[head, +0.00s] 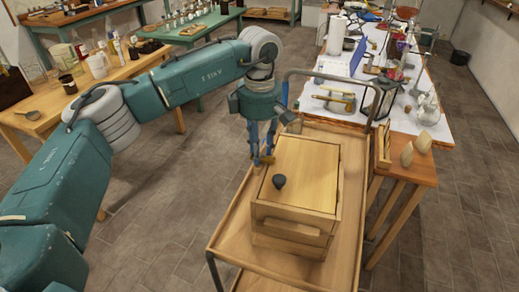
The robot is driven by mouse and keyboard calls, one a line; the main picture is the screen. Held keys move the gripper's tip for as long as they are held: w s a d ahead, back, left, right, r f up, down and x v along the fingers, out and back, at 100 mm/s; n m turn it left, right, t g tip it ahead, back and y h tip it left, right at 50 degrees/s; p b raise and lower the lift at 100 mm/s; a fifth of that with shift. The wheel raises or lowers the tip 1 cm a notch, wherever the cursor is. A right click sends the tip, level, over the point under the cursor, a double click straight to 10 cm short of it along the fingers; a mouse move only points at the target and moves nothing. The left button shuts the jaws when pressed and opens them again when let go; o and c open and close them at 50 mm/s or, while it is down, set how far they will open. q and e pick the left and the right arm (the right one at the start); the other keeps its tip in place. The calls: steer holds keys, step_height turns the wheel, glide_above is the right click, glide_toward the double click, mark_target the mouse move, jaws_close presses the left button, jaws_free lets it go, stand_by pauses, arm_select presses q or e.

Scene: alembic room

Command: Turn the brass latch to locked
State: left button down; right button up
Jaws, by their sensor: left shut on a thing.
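My left gripper (262,156) points down at the far left corner of a wooden box (290,228). Its blue fingers are shut on a small brass-coloured piece there, which looks like the brass latch (266,159). The fingers hide most of it, and I cannot tell which way it is turned. The box's lid (308,172) lies closed on top and has a dark round knob (279,181). My right gripper is not in view.
The box stands on a wooden cart (347,258) with a grey metal handle (330,74). A white-covered bench (440,128) with glassware and a lantern stands behind right. A wooden table (125,72) with jars stands at the left.

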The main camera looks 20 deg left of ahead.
arm_select(q)
steer(key=shift+r, duration=0.1)
steer(key=c, duration=1.4)
jaws_free()
steer(key=shift+r, duration=0.1)
step_height(320, 180, up, 12)
steer(key=shift+s+f, duration=0.1)
